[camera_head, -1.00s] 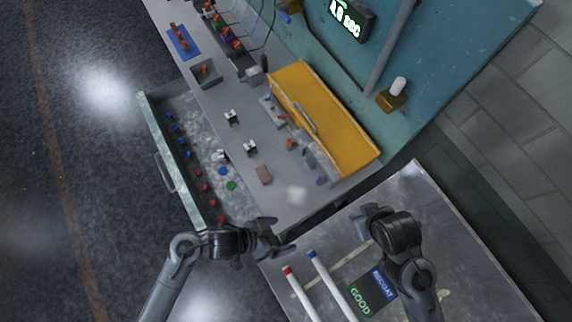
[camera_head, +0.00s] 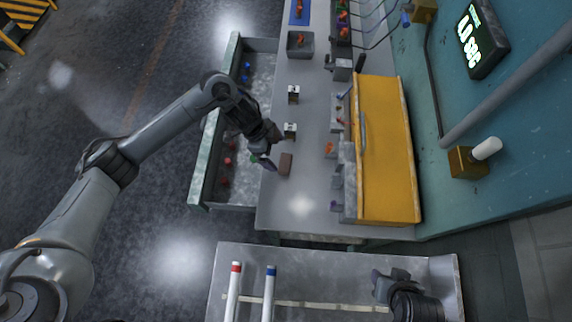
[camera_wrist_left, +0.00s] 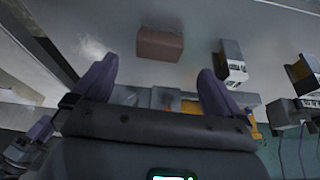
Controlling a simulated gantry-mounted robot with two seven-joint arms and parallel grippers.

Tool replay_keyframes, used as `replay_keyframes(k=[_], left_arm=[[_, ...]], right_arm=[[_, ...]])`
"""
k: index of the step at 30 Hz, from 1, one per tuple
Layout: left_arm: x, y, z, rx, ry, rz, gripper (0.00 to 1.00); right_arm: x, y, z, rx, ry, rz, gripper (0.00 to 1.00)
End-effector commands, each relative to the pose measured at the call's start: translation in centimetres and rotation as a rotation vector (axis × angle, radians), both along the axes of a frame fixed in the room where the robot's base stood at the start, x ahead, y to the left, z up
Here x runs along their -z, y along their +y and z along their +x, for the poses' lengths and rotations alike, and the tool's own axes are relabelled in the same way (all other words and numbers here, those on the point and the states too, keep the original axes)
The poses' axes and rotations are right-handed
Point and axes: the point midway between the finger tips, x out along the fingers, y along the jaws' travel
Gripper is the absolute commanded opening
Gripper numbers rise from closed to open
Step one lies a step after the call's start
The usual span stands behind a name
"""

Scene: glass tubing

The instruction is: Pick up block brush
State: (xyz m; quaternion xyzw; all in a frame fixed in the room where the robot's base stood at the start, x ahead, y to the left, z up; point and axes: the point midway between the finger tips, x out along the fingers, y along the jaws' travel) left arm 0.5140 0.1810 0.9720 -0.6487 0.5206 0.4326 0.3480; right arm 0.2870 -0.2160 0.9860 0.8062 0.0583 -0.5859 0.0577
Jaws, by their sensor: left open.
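A small brown block (camera_head: 285,163), which looks like the block brush, lies on the grey bench top. It also shows in the left wrist view (camera_wrist_left: 160,44), beyond the fingertips and roughly centred between them. My left gripper (camera_head: 271,154) is open and empty, just left of the block in the head view. The fingers do not surround the block. My right gripper (camera_head: 379,284) is over the lower metal table, far from the block, and its jaw opening is unclear.
Small metal holders (camera_head: 290,130) stand on the bench near the block. An open drawer (camera_head: 198,170) with red and blue pieces is at the left. A yellow cabinet (camera_head: 388,150) stands at the right. Two white tubes (camera_head: 233,290) with coloured ends lie on the lower table.

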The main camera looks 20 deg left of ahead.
Motion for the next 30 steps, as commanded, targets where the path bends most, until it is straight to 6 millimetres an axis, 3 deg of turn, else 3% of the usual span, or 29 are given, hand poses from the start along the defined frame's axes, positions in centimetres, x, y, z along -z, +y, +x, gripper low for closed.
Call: replay_keyframes(k=[3,13,21,30], left_arm=[[1.6,-0.6,0.0,-0.001,0.003,-0.001,1.0],[3.5,-1.5,0.2,0.0,0.003,-0.001,1.0],[6.5,-3.1,0.5,-0.001,0.004,0.0,1.0],[7.4,-3.5,0.6,-0.001,0.001,0.001,1.0]], right_arm=[[0.2,-0.1,0.0,0.0,-0.001,-0.003,0.43],[0.4,-0.5,0.0,-0.008,0.001,-0.017,0.43],[0.7,-0.4,0.0,-0.007,0.001,-0.016,0.43],[0.7,-0.3,0.0,-0.003,0.001,-0.008,0.43]])
